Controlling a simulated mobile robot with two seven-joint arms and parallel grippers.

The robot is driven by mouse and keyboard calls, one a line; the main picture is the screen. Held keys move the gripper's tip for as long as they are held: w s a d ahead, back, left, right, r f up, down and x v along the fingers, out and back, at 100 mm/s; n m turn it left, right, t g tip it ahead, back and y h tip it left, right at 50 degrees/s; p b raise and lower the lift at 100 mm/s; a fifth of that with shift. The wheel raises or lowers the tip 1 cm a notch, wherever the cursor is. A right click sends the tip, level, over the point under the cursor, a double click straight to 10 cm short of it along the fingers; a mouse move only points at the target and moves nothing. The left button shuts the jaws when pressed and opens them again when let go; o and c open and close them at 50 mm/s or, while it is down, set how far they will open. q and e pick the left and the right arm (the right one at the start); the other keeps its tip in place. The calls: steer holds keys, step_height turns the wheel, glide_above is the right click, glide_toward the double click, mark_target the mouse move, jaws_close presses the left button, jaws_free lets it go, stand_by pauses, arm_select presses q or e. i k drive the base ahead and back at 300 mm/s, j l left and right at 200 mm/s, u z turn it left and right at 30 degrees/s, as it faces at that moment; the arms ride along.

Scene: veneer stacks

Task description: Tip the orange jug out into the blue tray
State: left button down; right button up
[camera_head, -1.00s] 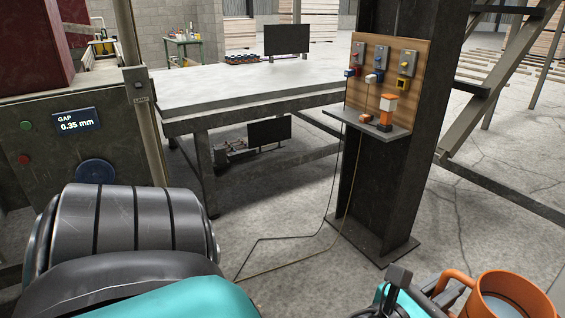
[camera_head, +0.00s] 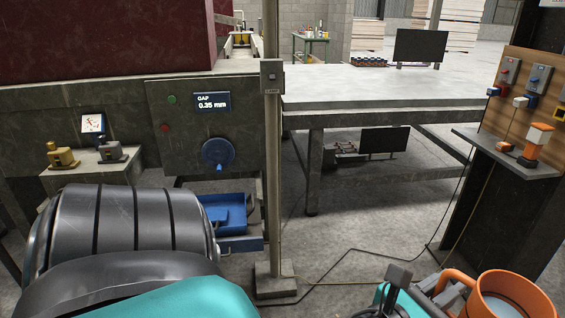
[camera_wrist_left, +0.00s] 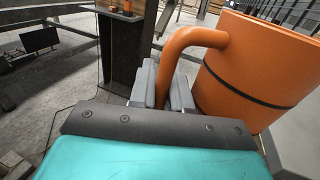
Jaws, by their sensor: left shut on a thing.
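The orange jug (camera_head: 512,290) is at the lower right of the head view, upright, with a pale grey content or inside showing at its open top. My left gripper (camera_head: 450,292) is shut on the jug's handle. In the left wrist view the grey fingers of my left gripper (camera_wrist_left: 165,92) close around the lower part of the handle, and the orange jug (camera_wrist_left: 255,70) stands out to the right with a dark band round it. The blue tray (camera_head: 228,213) sits low under the machine panel, left of the post, well away from the jug. My right gripper is not in view.
A grey post (camera_head: 272,150) with a wide foot stands right of the tray. The machine panel (camera_head: 205,130) with a blue handwheel is above the tray. A grey workbench (camera_head: 390,88) is behind. A cable lies on the floor. A dark column stands at right.

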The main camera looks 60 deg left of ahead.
mark_target(235, 224)
steer(key=j+u, duration=0.1)
steer(key=u, duration=0.3)
steer(key=i+u, duration=0.15)
steer(key=u, duration=0.2)
steer(key=i+j+u, duration=0.1)
steer(key=u, duration=0.3)
steer(key=i+u, duration=0.1)
steer(key=u, duration=0.25)
steer(key=i+u, duration=0.2)
steer(key=u, duration=0.15)
steer(key=i+u, duration=0.15)
steer(key=u, duration=0.2)
steer(key=i+l+u, duration=0.25)
steer(key=i+u, duration=0.2)
steer(key=i+l+u, duration=0.2)
steer(key=i+l, duration=0.7)
steer(key=l, duration=0.15)
